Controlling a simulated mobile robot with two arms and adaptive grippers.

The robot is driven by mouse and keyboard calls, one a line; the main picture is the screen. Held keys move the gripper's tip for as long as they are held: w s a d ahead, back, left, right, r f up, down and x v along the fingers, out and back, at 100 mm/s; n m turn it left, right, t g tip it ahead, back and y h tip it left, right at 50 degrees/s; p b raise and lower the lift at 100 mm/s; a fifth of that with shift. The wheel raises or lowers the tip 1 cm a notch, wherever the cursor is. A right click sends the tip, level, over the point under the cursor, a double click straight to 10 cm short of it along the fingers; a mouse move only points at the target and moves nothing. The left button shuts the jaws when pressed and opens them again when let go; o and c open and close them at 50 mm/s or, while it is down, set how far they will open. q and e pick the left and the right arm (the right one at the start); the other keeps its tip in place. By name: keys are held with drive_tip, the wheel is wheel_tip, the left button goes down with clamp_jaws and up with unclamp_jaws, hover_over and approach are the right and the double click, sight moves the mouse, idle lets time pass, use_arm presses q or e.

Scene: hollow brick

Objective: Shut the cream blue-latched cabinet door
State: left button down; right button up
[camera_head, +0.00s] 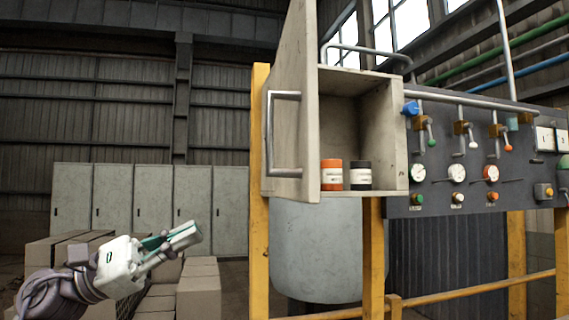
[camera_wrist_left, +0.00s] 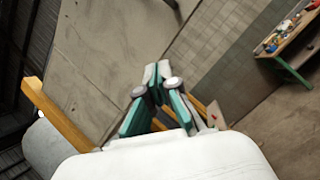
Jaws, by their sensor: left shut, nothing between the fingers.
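The cream cabinet (camera_head: 383,130) stands on a yellow frame in the head view, its door (camera_head: 296,100) swung wide open toward me on the left side. A long silver bar handle (camera_head: 271,135) runs down the door's outer face. The blue latch (camera_head: 410,108) is on the cabinet's right edge. An orange jar (camera_head: 331,175) and a black jar (camera_head: 361,176) stand inside on the cabinet floor. My left gripper (camera_head: 190,235) is shut and empty, below and left of the door, apart from it. Its fingertips also show in the left wrist view (camera_wrist_left: 158,75). My right gripper is not in view.
A grey control panel (camera_head: 450,195) with gauges and valves adjoins the cabinet on the right. A grey tank (camera_head: 318,250) hangs below it between yellow posts (camera_head: 258,230). Stacked bricks (camera_head: 198,290) lie behind my left arm. Grey lockers (camera_head: 150,205) line the back wall.

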use_arm(q)
drive_tip(key=s+r+m+y+p, duration=0.1)
drive_tip(key=s+r+m+y, duration=0.4)
drive_tip(key=s+r+m, duration=0.45)
drive_tip(key=p, duration=0.7)
approach(307, 184)
drive_tip(key=d, duration=0.4)
drive_tip(key=w+d, duration=0.1)
drive_tip(key=d, duration=0.1)
drive_tip(key=shift+d+r, duration=0.25)
drive_tip(key=shift+r, duration=0.05)
drive_tip(key=shift+d+f, duration=0.1)
drive_tip(key=shift+d, duration=0.3)
drive_tip(key=shift+f, duration=0.1)
